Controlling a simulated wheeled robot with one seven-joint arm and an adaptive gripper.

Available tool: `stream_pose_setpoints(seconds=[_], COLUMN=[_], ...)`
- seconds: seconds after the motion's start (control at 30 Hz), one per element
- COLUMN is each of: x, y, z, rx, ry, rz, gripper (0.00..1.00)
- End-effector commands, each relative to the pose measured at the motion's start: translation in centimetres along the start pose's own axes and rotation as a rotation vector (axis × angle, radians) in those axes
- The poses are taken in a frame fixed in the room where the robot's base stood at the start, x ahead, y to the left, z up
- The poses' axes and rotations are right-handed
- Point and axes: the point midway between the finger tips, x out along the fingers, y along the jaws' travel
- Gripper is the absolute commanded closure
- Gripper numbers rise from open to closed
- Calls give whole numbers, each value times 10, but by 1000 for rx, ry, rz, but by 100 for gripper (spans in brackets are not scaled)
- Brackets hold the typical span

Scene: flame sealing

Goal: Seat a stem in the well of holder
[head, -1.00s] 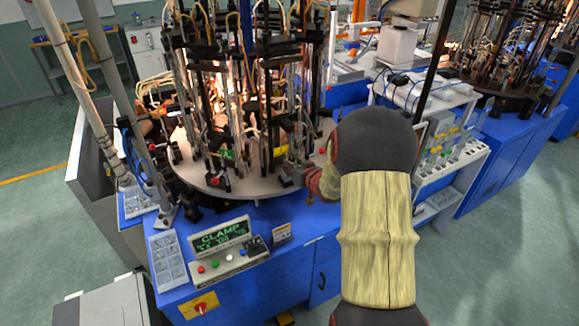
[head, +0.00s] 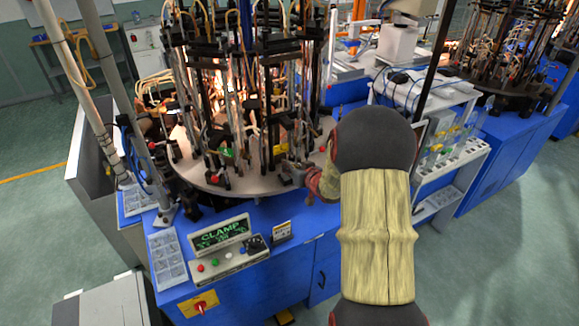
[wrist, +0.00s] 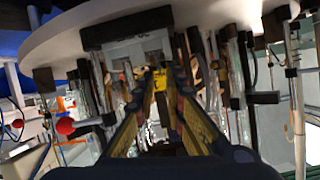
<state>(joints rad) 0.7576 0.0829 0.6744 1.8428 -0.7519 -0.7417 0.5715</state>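My gripper (wrist: 152,85) reaches in from the bottom of the wrist view. A small yellow patch shows by the tips. I cannot make out a stem between the fingers, nor the holder's well.
The round table (head: 240,186) carries crowded rods, glass tubes and clamps, with orange flames behind. A control panel with a CLAMP display (head: 218,235) stands in front. A white rack (head: 452,160) stands on the right. Red-knobbed fittings (wrist: 65,126) stand close left of my fingers.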

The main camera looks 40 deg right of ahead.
Motion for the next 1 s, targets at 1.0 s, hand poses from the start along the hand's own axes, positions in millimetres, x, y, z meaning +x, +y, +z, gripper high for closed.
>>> stream_pose_setpoints(seconds=[1.0], x=[-13], y=[0], z=[0], rx=[0], ry=[0], rz=[0], gripper=[88])
